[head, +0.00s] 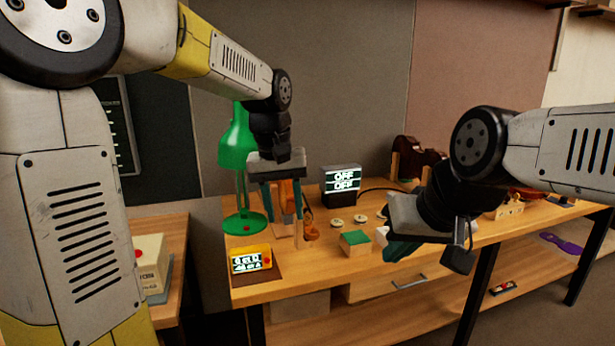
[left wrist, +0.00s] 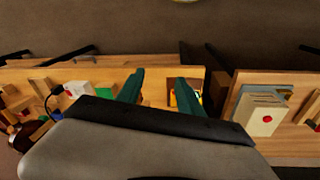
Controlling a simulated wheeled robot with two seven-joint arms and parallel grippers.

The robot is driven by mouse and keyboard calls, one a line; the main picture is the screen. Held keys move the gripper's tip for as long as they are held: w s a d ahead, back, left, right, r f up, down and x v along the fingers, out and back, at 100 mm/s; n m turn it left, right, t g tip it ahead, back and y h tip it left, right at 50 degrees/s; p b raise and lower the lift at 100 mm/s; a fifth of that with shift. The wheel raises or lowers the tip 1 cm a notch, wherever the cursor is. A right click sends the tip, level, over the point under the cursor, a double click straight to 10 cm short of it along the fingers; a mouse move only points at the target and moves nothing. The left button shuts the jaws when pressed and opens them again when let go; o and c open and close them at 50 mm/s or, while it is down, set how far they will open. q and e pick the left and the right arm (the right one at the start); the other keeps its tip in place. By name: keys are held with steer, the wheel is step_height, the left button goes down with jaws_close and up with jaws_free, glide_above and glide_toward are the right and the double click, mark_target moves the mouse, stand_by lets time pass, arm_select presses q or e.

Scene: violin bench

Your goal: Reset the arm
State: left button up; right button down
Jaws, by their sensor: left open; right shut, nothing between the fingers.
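My left gripper (head: 284,206) hangs in the head view over the left part of the workbench (head: 310,283), fingers pointing down. Its two green fingers are apart with nothing held between them; an orange-brown wooden thing shows behind them. In the left wrist view the same gripper (left wrist: 161,92) is open above the bench edge. My right gripper (head: 398,250) is at the centre right in the head view, over the front of the bench. Its fingers are shut and empty, and partly hidden by its own body.
A green lamp (head: 237,150) stands behind my left gripper. A yellow display box (head: 250,260), a green-topped block (head: 355,242) and an OFF display (head: 341,182) are on the bench. A violin body (head: 415,157) is at the back. A side table (head: 168,240) stands left, beyond a gap.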

arm_select(q)
steer(key=s+a+t, duration=0.2)
steer(key=s+a, duration=0.2)
steer(key=s, duration=0.4)
steer(key=s+a+m+t+h, duration=0.1)
steer(key=s+a+t, duration=0.2)
steer(key=s+a, duration=0.2)
steer(key=s, duration=0.2)
steer(key=shift+s+a+r, duration=0.15)
steer(key=shift+s+r, duration=0.05)
steer(key=shift+s, duration=0.2)
